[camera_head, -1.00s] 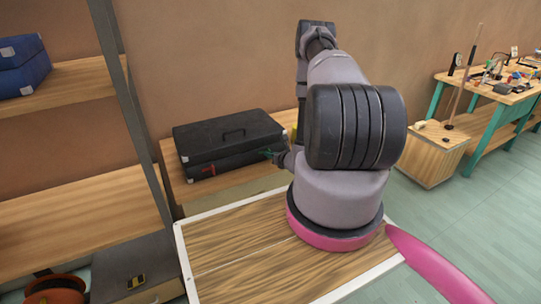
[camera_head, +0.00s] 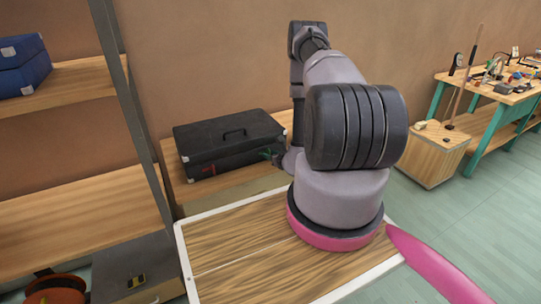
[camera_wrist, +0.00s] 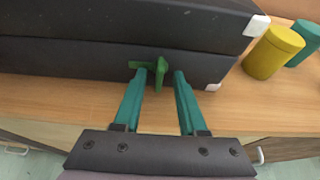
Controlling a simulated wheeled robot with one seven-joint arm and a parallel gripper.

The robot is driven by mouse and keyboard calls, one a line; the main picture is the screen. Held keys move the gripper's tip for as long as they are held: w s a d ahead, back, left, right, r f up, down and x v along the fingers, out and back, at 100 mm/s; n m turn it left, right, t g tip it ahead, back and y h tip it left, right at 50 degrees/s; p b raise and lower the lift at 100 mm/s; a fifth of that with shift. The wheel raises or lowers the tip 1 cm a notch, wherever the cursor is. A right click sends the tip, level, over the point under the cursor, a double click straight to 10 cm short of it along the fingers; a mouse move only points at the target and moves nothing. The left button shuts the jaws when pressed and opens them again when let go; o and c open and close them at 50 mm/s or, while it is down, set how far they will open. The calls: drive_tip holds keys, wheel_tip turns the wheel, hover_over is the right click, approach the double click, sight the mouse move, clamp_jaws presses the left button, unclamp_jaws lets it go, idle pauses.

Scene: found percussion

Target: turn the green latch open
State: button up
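The green latch (camera_wrist: 160,73) is on the front of the black case's lower part, with an upright bar and a short arm pointing left. My gripper (camera_wrist: 158,76) has its two teal fingers apart, tips close to the case front, one on each side of the latch's upright bar. No contact with the bar shows. The left fingertip is close to the short arm; I cannot tell whether they touch. The black case (camera_wrist: 100,52) is closed and lies flat.
The case stands on a wooden shelf (camera_wrist: 60,100). A yellow cylinder (camera_wrist: 272,52) and a teal cylinder (camera_wrist: 304,42) stand right of it. A wooden-topped surface (camera_head: 240,235) with a pale rim lies in front. A grey post (camera_head: 135,110) stands to the left.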

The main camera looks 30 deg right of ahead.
drive_tip(key=v, duration=1)
drive_tip(key=shift+s, duration=0.35)
drive_tip(key=shift+r, duration=0.1)
